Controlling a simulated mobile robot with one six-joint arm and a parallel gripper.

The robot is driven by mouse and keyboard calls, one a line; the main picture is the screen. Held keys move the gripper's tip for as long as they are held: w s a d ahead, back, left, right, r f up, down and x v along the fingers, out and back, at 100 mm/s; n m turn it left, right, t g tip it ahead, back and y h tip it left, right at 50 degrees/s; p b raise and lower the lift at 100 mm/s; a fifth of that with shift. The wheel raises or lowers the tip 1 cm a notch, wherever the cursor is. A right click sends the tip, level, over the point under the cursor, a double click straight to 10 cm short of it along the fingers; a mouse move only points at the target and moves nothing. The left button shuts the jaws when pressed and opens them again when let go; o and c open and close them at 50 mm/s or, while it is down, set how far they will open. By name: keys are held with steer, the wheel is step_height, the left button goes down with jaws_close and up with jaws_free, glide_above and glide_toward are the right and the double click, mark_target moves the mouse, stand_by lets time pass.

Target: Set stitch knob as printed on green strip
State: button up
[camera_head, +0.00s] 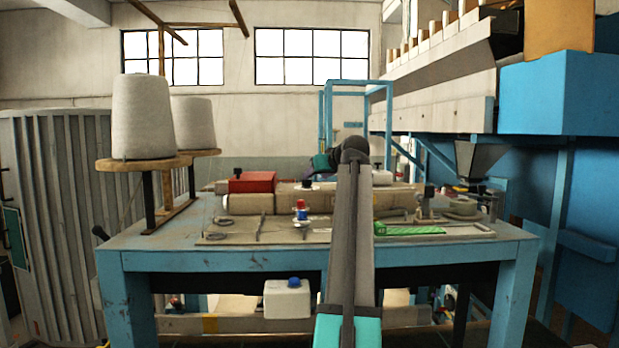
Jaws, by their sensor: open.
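The green strip (408,231) lies flat at the right front of the work board on the blue table. Its print is too small to read. A white disc with a dark top (308,184) sits on the beige housing at the middle; it may be the stitch knob, but I cannot tell for sure. My gripper (308,175) shows small and dark beyond my arm's elbow, just above that disc. It is open, with nothing seen between its jaws. I cannot tell whether it touches the disc. My upright arm link hides part of the housing and board.
A red box with a black knob (251,182) stands left on the housing. A small red, white and blue piece (301,211) stands on the board. Thread cones (143,118) stand at left. A blue machine (560,95) overhangs the right. Loose parts lie on the blue table (180,236).

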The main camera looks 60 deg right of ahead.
mark_target(309, 180)
steer(key=shift+p+x, duration=1.25)
steer(key=shift+x, duration=2.35)
steer(key=c, duration=0.9)
steer(key=shift+a, duration=0.35)
steer(key=shift+c, duration=0.8)
steer(key=shift+d+f, duration=0.1)
steer(key=shift+d, duration=0.2)
